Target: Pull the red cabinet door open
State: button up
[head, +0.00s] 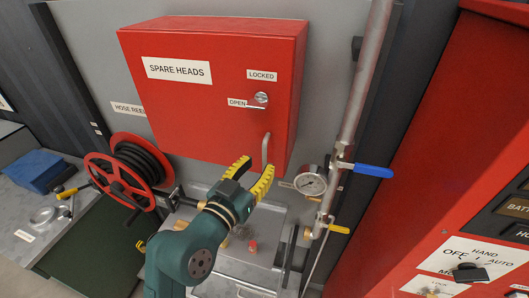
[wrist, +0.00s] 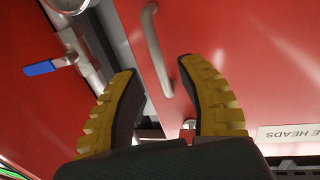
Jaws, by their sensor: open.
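The red cabinet (head: 215,85) hangs on the grey wall in the head view, with a "SPARE HEADS" label. Its door looks shut. A grey bar handle (head: 266,150) sits at the door's lower right. Above it is a metal latch (head: 261,98), its lever pointing left to the "OPEN" label. My gripper (head: 252,171) is open and empty, just below and in front of the handle. In the wrist view, the handle (wrist: 154,50) shows in the gap between the fingertips (wrist: 158,70); I cannot tell whether they touch it. A small metal part, likely the latch (wrist: 189,124), is partly hidden by a finger.
A vertical pipe (head: 358,100) with a pressure gauge (head: 311,181) and blue valve lever (head: 372,170) stands close right of the cabinet. A hose reel (head: 125,170) is at lower left. A red control panel (head: 450,150) fills the right side.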

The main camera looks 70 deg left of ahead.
aim_at(264, 160)
jog(key=x, duration=0.3)
jog(key=shift+w+a, duration=0.25)
jog(key=shift+w, duration=0.05)
grip_shut()
